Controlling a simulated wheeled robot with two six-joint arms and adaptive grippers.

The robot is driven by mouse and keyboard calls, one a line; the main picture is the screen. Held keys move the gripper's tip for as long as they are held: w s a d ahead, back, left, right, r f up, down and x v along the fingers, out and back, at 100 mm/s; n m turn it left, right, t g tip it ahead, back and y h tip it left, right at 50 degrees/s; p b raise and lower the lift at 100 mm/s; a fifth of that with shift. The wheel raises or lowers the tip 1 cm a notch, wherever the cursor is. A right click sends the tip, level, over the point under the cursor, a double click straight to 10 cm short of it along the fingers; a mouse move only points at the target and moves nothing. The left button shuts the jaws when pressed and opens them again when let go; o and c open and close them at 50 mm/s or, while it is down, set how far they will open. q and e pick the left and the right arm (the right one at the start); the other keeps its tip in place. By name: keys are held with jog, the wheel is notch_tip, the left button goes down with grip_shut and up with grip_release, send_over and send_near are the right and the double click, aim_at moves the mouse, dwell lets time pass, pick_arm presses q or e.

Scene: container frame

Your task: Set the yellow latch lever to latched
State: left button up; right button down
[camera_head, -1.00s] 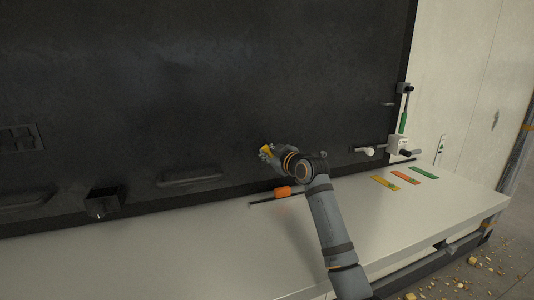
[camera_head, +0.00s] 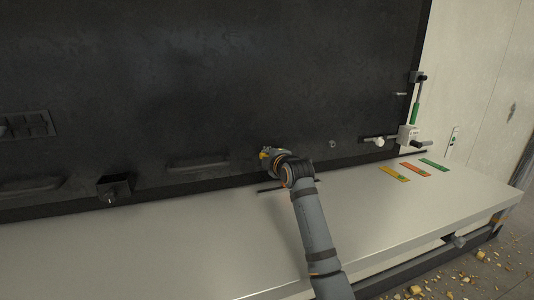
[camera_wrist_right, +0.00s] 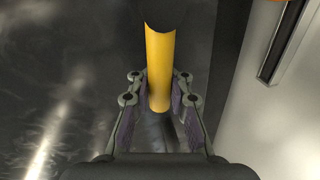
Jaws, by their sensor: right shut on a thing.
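The yellow latch lever (camera_wrist_right: 160,62) is a rounded yellow bar with a dark end in the right wrist view. In the head view only a small bit of its yellow (camera_head: 263,155) shows beside my right gripper (camera_head: 267,152), low on the dark panel. My right gripper (camera_wrist_right: 158,95) has its two fingers on either side of the lever and is shut on it. The lever's base and pivot are hidden by the gripper. My left gripper is not in view.
The dark panel (camera_head: 220,80) also carries a black knob (camera_head: 115,187) and a bar handle (camera_head: 198,165). A light ledge (camera_head: 220,235) runs below it, with yellow, orange and green tags (camera_head: 416,169) at right. A green-handled toggle clamp (camera_head: 414,112) is at the right edge.

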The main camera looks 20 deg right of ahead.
jog(key=shift+f+n+h, duration=0.3)
jog(key=shift+f+n, duration=0.3)
jog(key=shift+f, duration=0.35)
jog(key=c, duration=1.7)
grip_release()
jog(key=shift+c, duration=0.2)
jog(key=o, duration=0.5)
jog(key=shift+s+r, duration=0.25)
jog(key=shift+s, duration=0.1)
jog(key=shift+r, duration=0.2)
jog(key=s, duration=0.4)
jog(key=s+r, duration=0.1)
jog(key=s, duration=0.3)
jog(key=s+r, duration=0.1)
jog(key=s, duration=0.2)
jog(key=shift+s+d+r, duration=0.15)
jog(key=shift+s, duration=0.25)
